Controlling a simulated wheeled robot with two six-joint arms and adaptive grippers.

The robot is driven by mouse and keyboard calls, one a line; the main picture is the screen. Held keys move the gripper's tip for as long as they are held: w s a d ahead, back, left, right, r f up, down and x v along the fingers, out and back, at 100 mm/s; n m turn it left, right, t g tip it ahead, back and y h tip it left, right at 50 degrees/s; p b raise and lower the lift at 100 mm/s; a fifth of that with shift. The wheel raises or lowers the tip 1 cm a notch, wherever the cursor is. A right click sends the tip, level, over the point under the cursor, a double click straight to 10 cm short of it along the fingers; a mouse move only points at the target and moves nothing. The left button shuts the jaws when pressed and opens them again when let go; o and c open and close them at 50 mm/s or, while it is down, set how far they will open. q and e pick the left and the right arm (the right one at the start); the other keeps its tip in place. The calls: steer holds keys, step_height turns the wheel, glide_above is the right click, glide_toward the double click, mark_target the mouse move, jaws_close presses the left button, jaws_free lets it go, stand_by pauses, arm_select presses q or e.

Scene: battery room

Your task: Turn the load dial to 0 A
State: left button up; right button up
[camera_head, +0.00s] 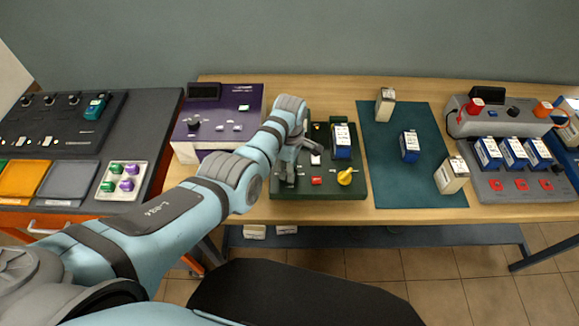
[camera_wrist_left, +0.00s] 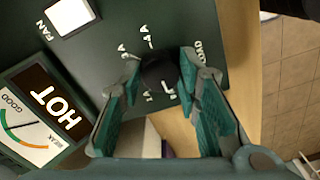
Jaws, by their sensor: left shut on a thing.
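The load dial (camera_wrist_left: 158,69) is a dark round knob on the dark green tester panel (camera_wrist_left: 105,62), with LOAD lettering and amp marks around it in the left wrist view. The marks are partly covered and I cannot tell which one the dial points at. My left gripper (camera_wrist_left: 160,80) has its two fingers on either side of the knob, shut on it. In the head view my left gripper (camera_head: 289,168) is over the left part of the green tester (camera_head: 330,190) and hides the dial. My right gripper is not in view.
A battery (camera_head: 342,141), a yellow knob (camera_head: 346,177) and a red button (camera_head: 317,180) are on the tester. A purple unit (camera_head: 243,103) stands left. A teal mat (camera_head: 388,180) with several batteries lies right. A HOT sign (camera_wrist_left: 50,108) and meter (camera_wrist_left: 28,135) are beside the dial.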

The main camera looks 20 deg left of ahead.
arm_select(q)
steer(key=o, duration=1.2)
step_height(320, 180, up, 12)
steer(key=shift+r, duration=0.1)
